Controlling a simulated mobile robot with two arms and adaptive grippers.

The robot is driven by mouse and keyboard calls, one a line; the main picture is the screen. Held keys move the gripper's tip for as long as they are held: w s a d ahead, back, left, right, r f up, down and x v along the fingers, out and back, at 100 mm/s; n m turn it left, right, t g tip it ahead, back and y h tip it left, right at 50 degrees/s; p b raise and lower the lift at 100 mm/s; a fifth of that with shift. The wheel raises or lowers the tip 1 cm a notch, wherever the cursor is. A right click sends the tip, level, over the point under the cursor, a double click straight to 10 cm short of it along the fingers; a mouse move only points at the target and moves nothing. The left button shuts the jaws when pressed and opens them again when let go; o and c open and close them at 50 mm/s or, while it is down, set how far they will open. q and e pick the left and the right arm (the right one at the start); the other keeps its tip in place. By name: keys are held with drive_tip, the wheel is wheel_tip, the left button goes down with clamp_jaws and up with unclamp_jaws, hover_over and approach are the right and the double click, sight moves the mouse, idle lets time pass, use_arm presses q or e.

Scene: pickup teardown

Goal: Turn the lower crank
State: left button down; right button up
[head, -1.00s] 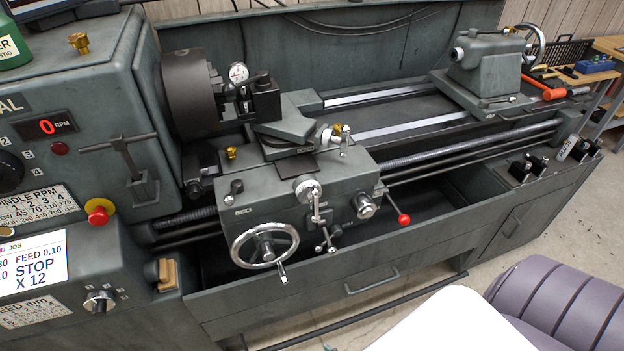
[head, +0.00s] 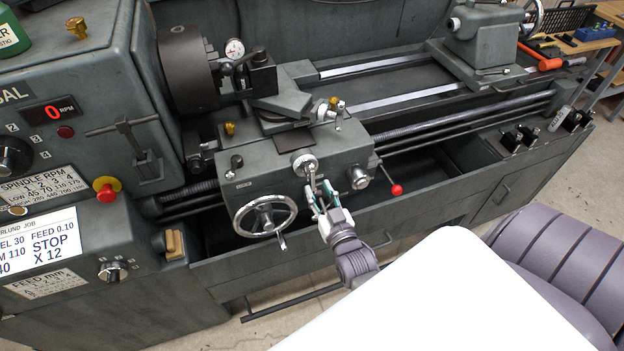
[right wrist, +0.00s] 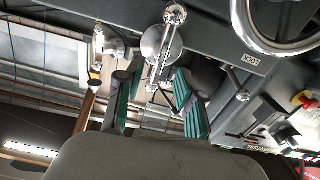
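The crank (head: 309,172) sits on the front of the grey lathe carriage, with a round silver hub and a thin arm hanging down from it. In the right wrist view the same crank (right wrist: 161,46) shows its hub, its bar and a ball end. My right gripper (head: 321,197) is just in front of the lower end of the crank arm. In the right wrist view its two green-padded fingers (right wrist: 158,98) are spread apart, with the crank bar showing between them; I cannot tell whether they touch it. My left gripper is not in view.
The large handwheel (head: 265,216) is close on the left. A silver knob (head: 359,178) and a red-tipped lever (head: 396,189) are close on the right. A smaller crank (head: 338,115) is above. The drawer front (head: 300,260) lies below.

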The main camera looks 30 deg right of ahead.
sight(313, 180)
drive_tip(key=b+x, duration=0.1)
drive_tip(key=x, duration=0.4)
drive_tip(key=shift+w+b, duration=0.35)
drive_tip(key=shift+b, duration=0.05)
clamp_jaws()
